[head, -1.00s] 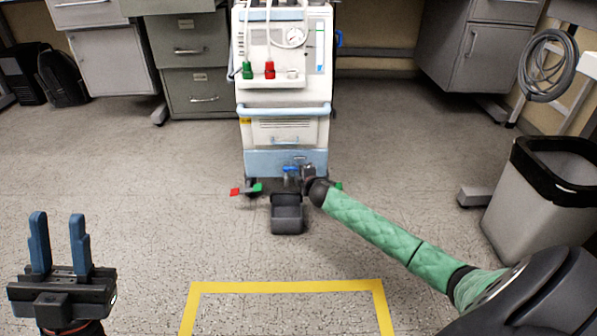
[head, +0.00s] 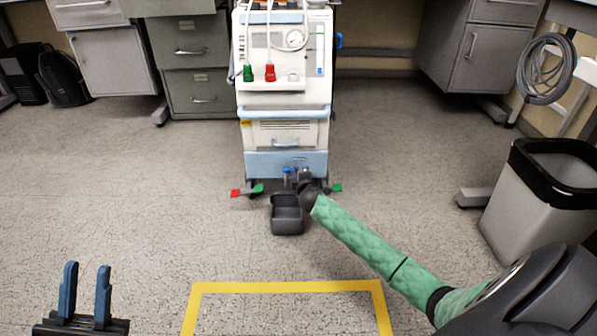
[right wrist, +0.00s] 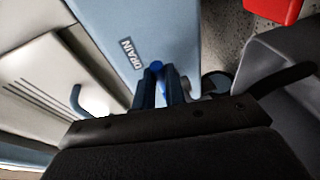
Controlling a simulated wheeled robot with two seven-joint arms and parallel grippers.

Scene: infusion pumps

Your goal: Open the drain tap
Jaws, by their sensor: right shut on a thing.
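The drain tap (head: 289,170) is low on the front of the white and light-blue pump machine (head: 286,120). Its blue handle (right wrist: 156,67) shows between my right gripper's blue fingers, beside the DRAIN label (right wrist: 126,54) in the right wrist view. My right gripper (right wrist: 172,84) is shut on this handle. In the head view the right wrist partly hides the tap, so its turn angle is hard to tell. My left gripper (head: 86,268) is open and empty at the lower left, far from the machine.
A dark grey tub (head: 287,222) stands on the floor below the tap. Red (head: 236,193) and green (head: 337,187) pedals flank the machine base. A waste bin (head: 545,205) stands at the right. The floor inside the yellow tape (head: 285,287) is clear.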

